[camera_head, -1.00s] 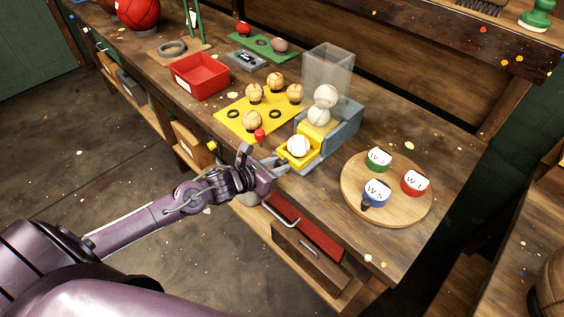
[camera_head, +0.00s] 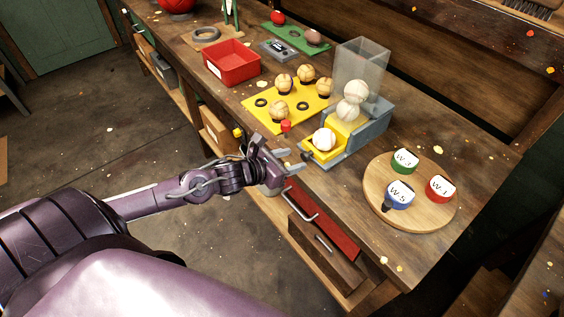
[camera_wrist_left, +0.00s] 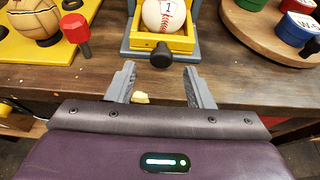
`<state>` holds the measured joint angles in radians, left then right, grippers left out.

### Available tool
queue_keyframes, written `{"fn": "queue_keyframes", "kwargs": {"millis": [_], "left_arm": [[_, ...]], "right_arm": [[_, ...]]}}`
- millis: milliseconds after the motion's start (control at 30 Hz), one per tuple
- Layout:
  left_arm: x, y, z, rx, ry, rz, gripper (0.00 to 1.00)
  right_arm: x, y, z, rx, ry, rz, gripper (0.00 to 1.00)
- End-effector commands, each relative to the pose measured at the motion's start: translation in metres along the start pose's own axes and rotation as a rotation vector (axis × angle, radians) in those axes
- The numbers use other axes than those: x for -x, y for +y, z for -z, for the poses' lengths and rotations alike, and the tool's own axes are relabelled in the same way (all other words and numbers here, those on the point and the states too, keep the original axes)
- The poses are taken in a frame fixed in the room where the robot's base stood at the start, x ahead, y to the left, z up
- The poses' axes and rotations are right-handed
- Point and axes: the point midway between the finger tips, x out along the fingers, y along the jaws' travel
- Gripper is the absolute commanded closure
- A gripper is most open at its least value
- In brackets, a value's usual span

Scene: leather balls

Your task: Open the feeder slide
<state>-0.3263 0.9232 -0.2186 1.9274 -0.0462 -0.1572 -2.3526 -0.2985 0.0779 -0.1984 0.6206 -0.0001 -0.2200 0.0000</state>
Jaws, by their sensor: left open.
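The feeder has a grey body (camera_head: 371,124), a clear hopper (camera_head: 361,65) and a yellow slide (camera_head: 314,152) at its front. A white ball marked 1 (camera_wrist_left: 164,15) sits in the slide, which also shows in the wrist view (camera_wrist_left: 160,42). A black knob (camera_wrist_left: 162,55) sticks out of the slide's front. Two white balls (camera_head: 352,101) are stacked behind, at the hopper. My left gripper (camera_head: 289,155) is open and empty at the table's front edge. In the wrist view its fingertips (camera_wrist_left: 159,68) lie either side of the knob's line, just short of it. My right gripper is not seen.
A red-topped peg (camera_head: 286,126) stands left of the slide, by a yellow board (camera_head: 262,119) with several tan balls. A round wooden board (camera_head: 431,219) with three labelled pots lies to the right. An open red drawer (camera_head: 322,221) is below the table edge.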

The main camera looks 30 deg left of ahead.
Motion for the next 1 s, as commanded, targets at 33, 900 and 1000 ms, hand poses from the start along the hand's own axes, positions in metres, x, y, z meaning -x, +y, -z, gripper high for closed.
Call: {"fn": "queue_keyframes", "kwargs": {"millis": [33,900,1000], "left_arm": [[0.008,-0.001,0.002,-0.003,0.005,0.003,0.52],[0.039,-0.001,-0.001,0.001,-0.001,0.002,0.52],[0.039,0.001,0.001,0.008,0.001,-0.002,0.52]], "right_arm": [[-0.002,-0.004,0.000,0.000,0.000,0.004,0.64],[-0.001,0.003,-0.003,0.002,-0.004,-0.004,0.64],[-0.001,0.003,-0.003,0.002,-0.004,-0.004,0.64]]}}
